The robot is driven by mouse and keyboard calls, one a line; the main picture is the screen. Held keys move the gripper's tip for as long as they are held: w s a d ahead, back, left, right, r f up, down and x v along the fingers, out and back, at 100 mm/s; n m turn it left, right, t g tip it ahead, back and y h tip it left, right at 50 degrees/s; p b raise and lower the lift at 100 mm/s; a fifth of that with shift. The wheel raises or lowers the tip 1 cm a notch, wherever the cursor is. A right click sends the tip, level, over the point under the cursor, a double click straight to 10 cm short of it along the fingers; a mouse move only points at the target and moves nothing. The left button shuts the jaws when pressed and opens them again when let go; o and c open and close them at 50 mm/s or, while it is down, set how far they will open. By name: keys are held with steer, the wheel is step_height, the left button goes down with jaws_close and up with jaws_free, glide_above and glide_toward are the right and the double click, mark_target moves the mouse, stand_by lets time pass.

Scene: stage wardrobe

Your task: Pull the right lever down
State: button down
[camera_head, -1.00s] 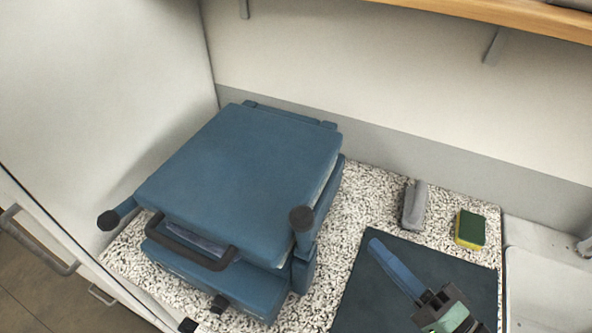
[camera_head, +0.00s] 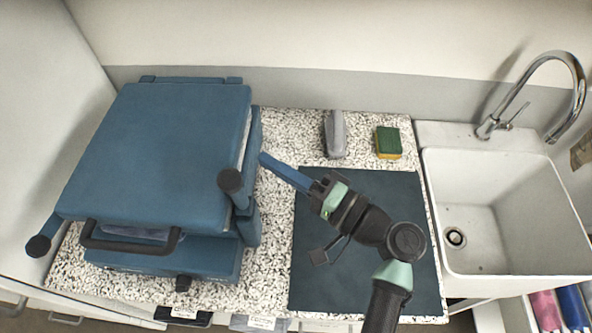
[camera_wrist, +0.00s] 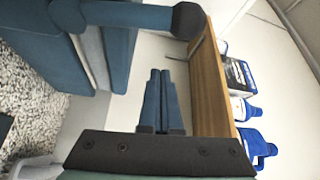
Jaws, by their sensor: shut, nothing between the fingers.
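The blue press machine (camera_head: 160,150) stands on the speckled counter at the left in the head view. Its right lever (camera_head: 238,190) is a blue arm with a dark round knob (camera_head: 231,181), at the machine's front right. In the wrist view the lever's knob (camera_wrist: 188,20) shows at the top, with its blue arm running left. My gripper (camera_head: 264,158) has long blue fingers, closed together and empty. They point toward the machine's right side, beyond and to the right of the knob. In the wrist view the fingertips (camera_wrist: 160,72) lie below the knob, apart from it. A left lever knob (camera_head: 38,246) also shows.
A dark mat (camera_head: 320,270) lies under my arm. A grey object (camera_head: 334,135) and a green-yellow sponge (camera_head: 388,142) lie behind it. A white sink (camera_head: 490,215) with a tap (camera_head: 545,75) is at the right. A wooden shelf (camera_wrist: 211,85) shows in the wrist view.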

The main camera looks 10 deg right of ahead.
mark_target(238, 195)
steer(key=shift+s+a+f+p, duration=0.1)
steer(key=shift+s+a+p, duration=0.1)
steer(key=shift+a+p, duration=0.35)
steer(key=shift+s+a+f+p, duration=0.15)
steer(key=shift+a+p, duration=0.25)
steer(key=shift+a, duration=0.4)
steer(key=shift+s+a+r+p, duration=0.1)
steer(key=shift+s+a+p, duration=0.1)
steer(key=shift+a+p, duration=0.35)
steer(key=shift+a+f+b, duration=0.1)
steer(key=shift+f+b, duration=0.1)
steer(key=shift+b, duration=0.3)
